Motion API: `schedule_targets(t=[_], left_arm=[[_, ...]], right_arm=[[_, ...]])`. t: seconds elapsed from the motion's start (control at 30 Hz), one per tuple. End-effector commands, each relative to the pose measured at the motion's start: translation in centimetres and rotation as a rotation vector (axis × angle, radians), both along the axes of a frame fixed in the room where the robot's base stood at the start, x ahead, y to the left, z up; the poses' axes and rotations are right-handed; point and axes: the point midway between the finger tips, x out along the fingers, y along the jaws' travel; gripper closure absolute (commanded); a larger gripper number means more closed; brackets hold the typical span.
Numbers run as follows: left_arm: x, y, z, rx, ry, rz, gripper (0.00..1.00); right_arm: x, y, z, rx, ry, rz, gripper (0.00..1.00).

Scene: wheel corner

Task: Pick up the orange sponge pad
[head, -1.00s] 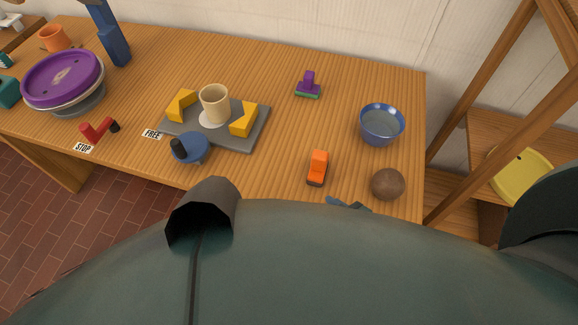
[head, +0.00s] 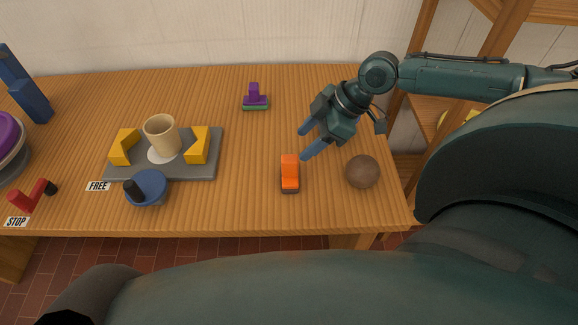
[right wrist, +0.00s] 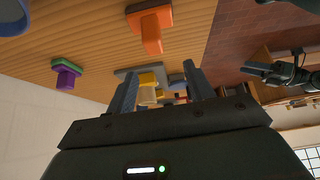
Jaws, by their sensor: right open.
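The orange sponge pad (head: 290,172), an orange block on a dark base, stands on the wooden table near its front edge. It also shows at the top of the right wrist view (right wrist: 151,30). My right gripper (head: 304,142) is open and empty. It hangs above the table, just behind and slightly right of the pad in the head view, fingers pointing left, apart from it. In the right wrist view, what looks like my left gripper (right wrist: 265,71) shows at the right edge, too small to tell its jaws. It is not in the head view.
A brown ball (head: 362,172) lies right of the pad. The blue bowl is mostly hidden behind my right gripper. A purple-and-green pad (head: 255,98) stands farther back. A grey board (head: 210,168) with yellow blocks and a beige cup (head: 161,135) is left. Bare table lies between.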

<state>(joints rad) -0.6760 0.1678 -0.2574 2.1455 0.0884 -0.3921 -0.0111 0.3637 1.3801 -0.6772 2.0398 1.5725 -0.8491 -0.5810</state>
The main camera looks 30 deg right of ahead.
Motion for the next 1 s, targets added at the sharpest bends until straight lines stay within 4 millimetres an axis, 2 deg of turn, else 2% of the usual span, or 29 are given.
schedule_targets(t=[0.03, 0.1, 0.23, 0.5, 0.83, 1.0], left_arm=[[0.0, -0.1, -0.3, -0.003, -0.002, -0.001, 0.42], [0.0, -0.1, -0.2, -0.005, -0.006, -0.003, 0.42], [0.1, -0.2, 0.1, -0.009, -0.013, -0.005, 0.42], [0.0, -0.2, -0.2, -0.015, -0.012, -0.005, 0.42], [0.0, -0.2, -0.4, -0.017, -0.009, -0.002, 0.42], [0.0, -0.1, -0.5, -0.016, -0.008, -0.001, 0.42]], right_arm=[[-0.1, -1.1, 0.7, -0.015, 0.009, -0.005, 0.47], [-0.3, -1.8, 1.4, -0.017, 0.02, -0.007, 0.47], [-0.2, -1.8, 1.1, -0.013, 0.031, -0.007, 0.47], [1.3, 0.6, -3.1, -0.01, 0.03, -0.008, 0.47], [2.1, 1.9, -5.6, -0.012, 0.03, -0.009, 0.47], [2.8, 3.0, -7.9, -0.012, 0.03, -0.009, 0.47]])
